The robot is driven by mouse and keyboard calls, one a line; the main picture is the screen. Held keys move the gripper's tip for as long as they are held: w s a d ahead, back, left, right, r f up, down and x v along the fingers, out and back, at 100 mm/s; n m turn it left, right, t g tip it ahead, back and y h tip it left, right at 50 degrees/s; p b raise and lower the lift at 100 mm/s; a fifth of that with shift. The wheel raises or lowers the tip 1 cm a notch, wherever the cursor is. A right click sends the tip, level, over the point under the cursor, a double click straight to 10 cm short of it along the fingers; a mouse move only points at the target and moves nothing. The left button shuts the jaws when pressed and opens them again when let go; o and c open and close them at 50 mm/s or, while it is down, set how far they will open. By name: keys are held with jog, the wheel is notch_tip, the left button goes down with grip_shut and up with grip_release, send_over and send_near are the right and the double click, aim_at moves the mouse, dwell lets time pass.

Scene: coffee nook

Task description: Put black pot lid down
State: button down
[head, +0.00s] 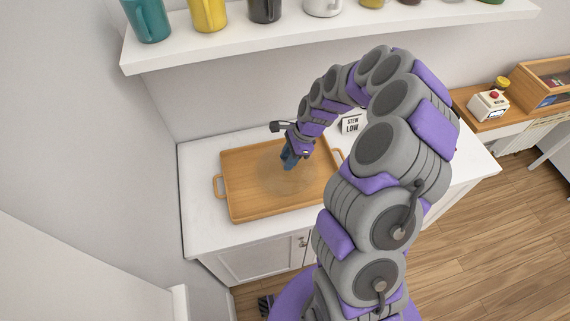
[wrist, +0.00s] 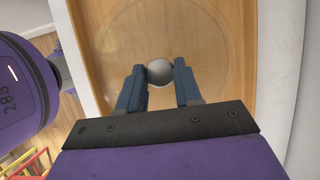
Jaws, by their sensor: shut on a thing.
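The pot lid (head: 270,170) looks like a clear, faint round disc over the wooden tray in the head view. In the wrist view its see-through disc (wrist: 205,35) has a round grey knob (wrist: 159,71). My gripper (head: 288,164) is over the middle of the disc. In the wrist view the two blue fingers of my gripper (wrist: 158,78) are shut on the knob, one on each side. The lid looks level and lies within the tray's outline; I cannot tell whether it touches the tray.
The wooden tray (head: 238,207) with side handles lies on a white counter (head: 198,220). A "STEW LOW" sign (head: 351,124) stands behind it at the right. A white shelf (head: 200,46) with several mugs hangs above. A red-button device (head: 489,103) sits far right.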

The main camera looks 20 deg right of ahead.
aim_at(285, 159)
jog(key=shift+w+a+f, duration=0.1)
jog(key=shift+w+a, duration=0.3)
jog(key=shift+a, duration=0.05)
jog(key=shift+a+f, duration=0.25)
jog(key=shift+a, duration=0.05)
jog(key=b+x, duration=0.1)
jog(key=x, duration=0.2)
jog(key=shift+d+f+b, duration=0.1)
jog(key=shift+d+b, duration=0.1)
jog(key=shift+b, duration=0.15)
jog(key=shift+d, duration=0.6)
jog(key=c, duration=1)
grip_release()
jog(key=shift+d, duration=0.1)
jog(key=shift+c, duration=0.2)
jog(key=shift+o, duration=1.4)
jog(key=shift+a, duration=0.5)
